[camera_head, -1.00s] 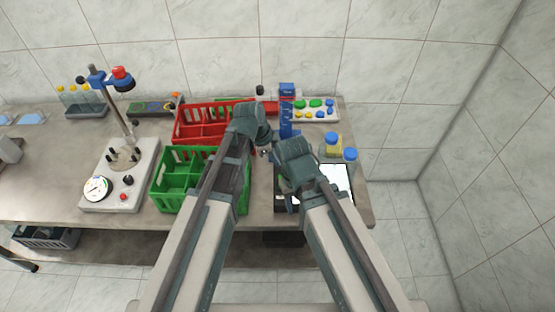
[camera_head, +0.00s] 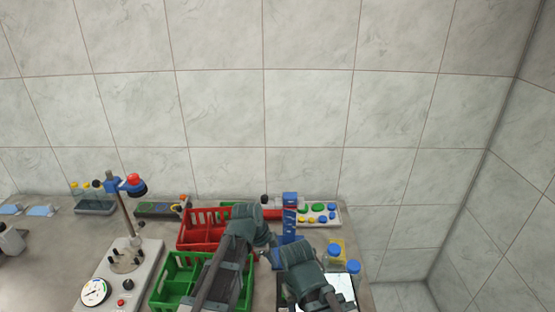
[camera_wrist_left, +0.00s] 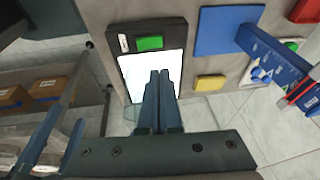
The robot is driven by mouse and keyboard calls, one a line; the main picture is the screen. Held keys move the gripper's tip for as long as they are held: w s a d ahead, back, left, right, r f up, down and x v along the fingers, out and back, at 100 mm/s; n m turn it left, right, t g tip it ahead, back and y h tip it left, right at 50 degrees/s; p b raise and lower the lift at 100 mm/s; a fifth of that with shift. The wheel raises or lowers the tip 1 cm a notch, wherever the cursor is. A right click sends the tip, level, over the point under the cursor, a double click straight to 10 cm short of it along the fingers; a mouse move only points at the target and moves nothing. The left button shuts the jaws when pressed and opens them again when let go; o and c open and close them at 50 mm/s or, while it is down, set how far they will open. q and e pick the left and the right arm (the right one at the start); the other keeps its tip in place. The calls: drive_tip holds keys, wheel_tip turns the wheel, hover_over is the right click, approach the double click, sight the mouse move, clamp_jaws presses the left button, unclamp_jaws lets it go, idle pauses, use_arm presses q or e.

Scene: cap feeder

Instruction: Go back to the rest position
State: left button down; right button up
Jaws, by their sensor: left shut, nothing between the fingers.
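My left gripper's two fingers show in the left wrist view, pressed together and empty (camera_wrist_left: 160,78). They hang in front of a dark tray with a bright white panel (camera_wrist_left: 115,45). In the head view my left wrist (camera_head: 247,225) is over the right end of the red crate (camera_head: 195,240), its fingertips mostly hidden. My right wrist (camera_head: 302,262) is over the dark tray (camera_head: 351,290), close beside the left one. The right fingers are hidden by the arm.
The blue cap feeder (camera_head: 289,215) stands just behind both wrists. A green crate (camera_head: 170,290) and a gauge stand (camera_head: 95,291) are at left. Blue-capped bottles (camera_head: 334,250) stand at right. A rack of coloured caps (camera_head: 318,214) lies at the back. The wall behind is bare.

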use_arm(q)
drive_tip(key=s+a+n+g+y, duration=0.1)
drive_tip(key=s+a+n+y, duration=0.1)
drive_tip(key=s+n, duration=0.5)
drive_tip(key=s+a+n+y, duration=0.2)
drive_tip(key=s+n, duration=0.4)
drive_tip(key=s, duration=0.3)
drive_tip(key=shift+f+n+g+y, duration=0.4)
drive_tip(key=shift+f, duration=0.05)
